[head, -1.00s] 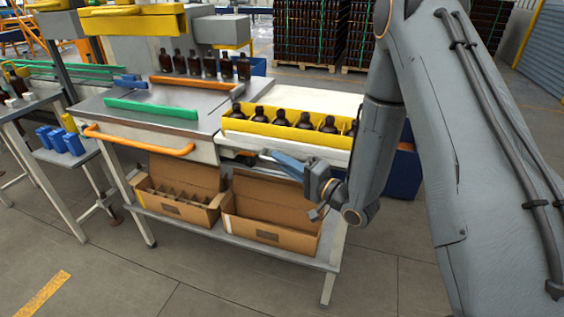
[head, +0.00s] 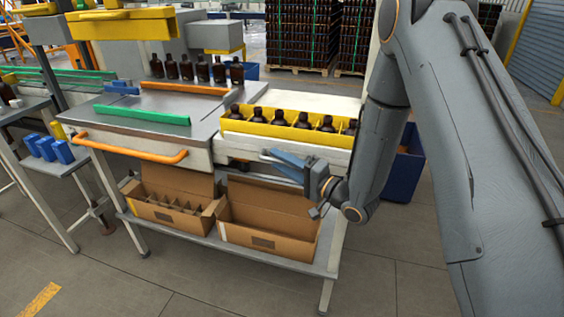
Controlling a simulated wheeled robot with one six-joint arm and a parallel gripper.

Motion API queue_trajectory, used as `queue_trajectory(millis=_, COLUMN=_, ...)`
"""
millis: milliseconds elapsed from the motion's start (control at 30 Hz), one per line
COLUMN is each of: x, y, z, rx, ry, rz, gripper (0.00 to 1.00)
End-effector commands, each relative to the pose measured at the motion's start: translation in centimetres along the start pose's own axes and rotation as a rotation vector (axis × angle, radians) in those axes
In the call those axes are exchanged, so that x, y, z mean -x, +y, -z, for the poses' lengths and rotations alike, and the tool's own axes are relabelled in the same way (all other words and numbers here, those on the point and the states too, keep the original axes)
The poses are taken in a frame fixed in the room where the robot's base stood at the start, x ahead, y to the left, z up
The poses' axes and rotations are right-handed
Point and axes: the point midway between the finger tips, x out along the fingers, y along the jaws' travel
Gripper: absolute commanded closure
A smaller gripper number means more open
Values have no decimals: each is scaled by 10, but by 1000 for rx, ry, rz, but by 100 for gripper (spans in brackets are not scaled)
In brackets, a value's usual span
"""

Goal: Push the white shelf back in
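The white shelf (head: 281,155) sticks out at the right end of the steel table. A yellow tray (head: 262,130) with several amber bottles (head: 280,118) sits on it. My gripper (head: 268,158) is low in front of the shelf's white front face, with its blue-grey fingers pointing left. The fingers overlap the lower part of the face in the head view. I cannot tell whether they touch it, or how wide they are apart. Nothing is seen held between them.
An orange handle (head: 130,147) runs along the table's front left. Two open cardboard boxes, the left one (head: 165,215) and the right one (head: 262,238), stand on the lower rack (head: 235,257). A blue bin (head: 405,175) stands right of the table. The floor in front is clear.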

Motion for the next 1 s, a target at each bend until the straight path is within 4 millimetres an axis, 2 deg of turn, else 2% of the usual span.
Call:
queue_trajectory(millis=233, x=9, y=1, z=1, rx=0, ry=1, rz=-1, gripper=69)
queue_trajectory(millis=500, x=52, y=2, z=2, rx=0, ry=5, rz=-1, gripper=69)
queue_trajectory(millis=700, x=74, y=1, z=1, rx=-1, ry=3, rz=-1, gripper=69)
queue_trajectory(millis=1000, x=79, y=0, z=0, rx=0, ry=1, rz=0, gripper=69)
